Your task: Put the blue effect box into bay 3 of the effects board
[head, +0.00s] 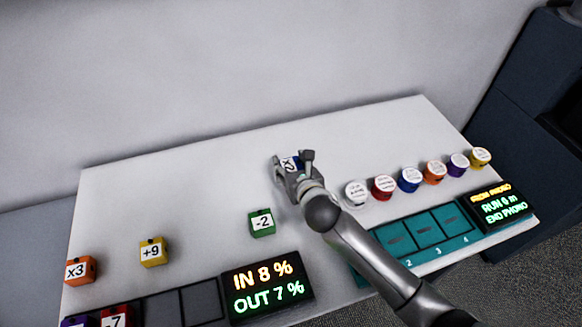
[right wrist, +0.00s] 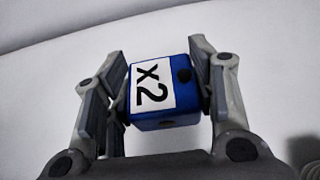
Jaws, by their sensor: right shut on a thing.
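The blue effect box (head: 290,163) has a white "x2" label and a dark knob. My right gripper (head: 294,166) is shut on it, over the middle of the table. In the right wrist view the box (right wrist: 158,92) sits between both finger pads of the gripper (right wrist: 158,95), label facing the camera. The dark effects board (head: 161,308) lies at the lower left of the head view, partly cut off by the frame edge. It shows bare bays beside a red box and a purple box. No bay numbers are readable on it. My left gripper is not seen.
Orange (head: 80,270), yellow (head: 153,252) and green (head: 262,223) boxes stand behind the board. A display (head: 267,288) reads IN 8 %, OUT 7 %. A teal numbered board (head: 425,230), several round coloured plugs (head: 410,180) and another display (head: 499,205) are at right. The table's back is clear.

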